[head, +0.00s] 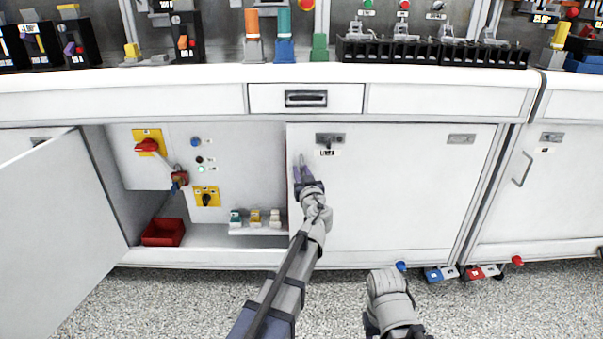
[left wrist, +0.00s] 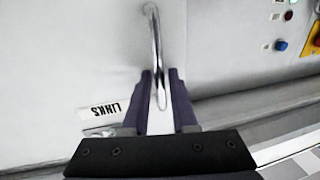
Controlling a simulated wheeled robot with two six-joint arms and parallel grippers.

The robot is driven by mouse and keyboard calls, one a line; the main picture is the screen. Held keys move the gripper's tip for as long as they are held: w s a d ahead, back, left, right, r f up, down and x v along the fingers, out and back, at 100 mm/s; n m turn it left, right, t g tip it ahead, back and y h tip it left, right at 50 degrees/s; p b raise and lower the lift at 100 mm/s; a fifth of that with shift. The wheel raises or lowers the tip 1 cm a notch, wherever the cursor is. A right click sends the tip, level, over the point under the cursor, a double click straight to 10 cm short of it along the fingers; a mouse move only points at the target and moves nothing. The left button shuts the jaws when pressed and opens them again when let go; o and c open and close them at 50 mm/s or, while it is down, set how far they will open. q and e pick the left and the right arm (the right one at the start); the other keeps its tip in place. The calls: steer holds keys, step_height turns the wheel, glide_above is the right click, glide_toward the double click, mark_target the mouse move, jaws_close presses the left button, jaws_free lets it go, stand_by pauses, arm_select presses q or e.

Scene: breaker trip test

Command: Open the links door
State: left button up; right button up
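The links door (head: 400,200) is the white cabinet door in the middle of the head view, and it looks shut. A lock plate and a small label (head: 327,153) sit at its upper left; the label reads LINKS in the left wrist view (left wrist: 104,109). Its handle (left wrist: 154,45) is a chrome bar near the door's left edge. My left gripper (head: 302,167) is at that handle, with its fingers apart. In the left wrist view the handle's end lies between the fingers (left wrist: 162,98), with gaps visible beside it. My right gripper's fingers are not visible.
Left of it, an open cabinet holds a red rotary switch (head: 147,146), a padlock (head: 180,178) and a red bin (head: 163,232). Its door (head: 55,230) swings out at the left. A drawer (head: 340,98) is above. Padlocks (head: 440,273) lie at the cabinet's foot.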

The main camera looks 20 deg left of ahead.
arm_select(q)
steer(key=shift+c, duration=0.4)
jaws_close()
stand_by(1.0)
